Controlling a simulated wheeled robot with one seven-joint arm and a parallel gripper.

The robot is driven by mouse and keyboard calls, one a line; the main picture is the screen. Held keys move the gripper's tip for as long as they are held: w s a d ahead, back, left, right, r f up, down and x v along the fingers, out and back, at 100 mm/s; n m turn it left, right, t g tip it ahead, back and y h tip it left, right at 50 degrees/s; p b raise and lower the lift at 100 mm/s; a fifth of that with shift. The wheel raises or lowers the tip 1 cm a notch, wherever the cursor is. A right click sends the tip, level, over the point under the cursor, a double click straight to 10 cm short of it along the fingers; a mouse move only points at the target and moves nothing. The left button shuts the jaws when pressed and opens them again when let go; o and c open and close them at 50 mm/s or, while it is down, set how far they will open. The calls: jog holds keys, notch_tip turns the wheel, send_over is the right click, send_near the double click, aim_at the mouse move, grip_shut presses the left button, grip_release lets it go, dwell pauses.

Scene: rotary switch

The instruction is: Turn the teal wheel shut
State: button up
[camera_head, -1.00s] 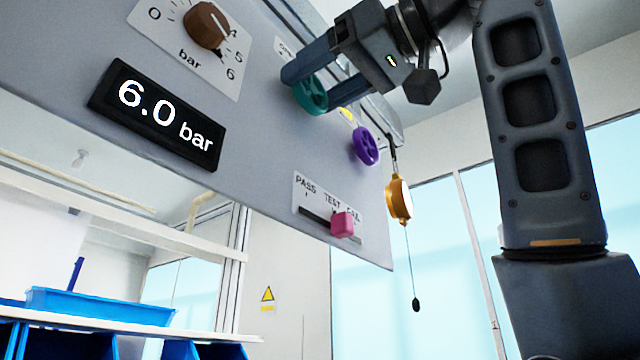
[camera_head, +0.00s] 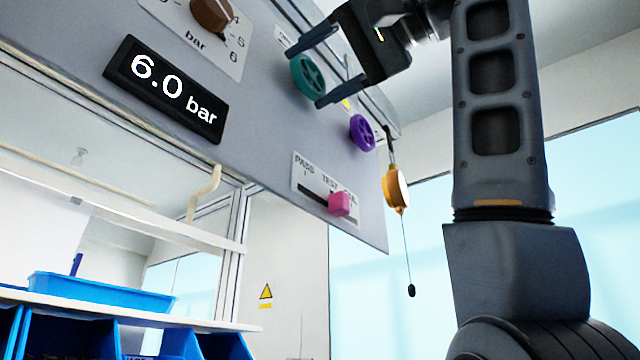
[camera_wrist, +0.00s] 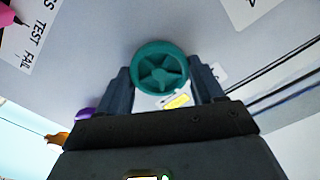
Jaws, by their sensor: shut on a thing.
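The teal wheel (camera_head: 308,76) is mounted on the grey panel, right of the display; its spokes show. My gripper (camera_head: 305,77) reaches it from the upper right, with one finger at its upper side and one at its lower side, shut on its rim. In the wrist view the wheel (camera_wrist: 160,68) sits between the two fingers of my gripper (camera_wrist: 158,72). The exact contact at the rim is hard to see.
The display (camera_head: 166,90) reads 6.0 bar. A brown knob (camera_head: 212,13), a purple wheel (camera_head: 362,133) and a pink slider (camera_head: 339,204) are on the same panel. Blue bins (camera_head: 100,291) stand lower left.

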jog(key=shift+f+m, duration=0.1)
jog(key=shift+m, duration=0.2)
jog(key=o, duration=1)
jog(key=shift+o, duration=0.2)
jog(key=b+v, duration=0.2)
jog(key=v, duration=0.5)
jog(key=shift+s+d, duration=0.2)
jog(key=shift+d, duration=0.15)
jog(key=shift+d, duration=0.1)
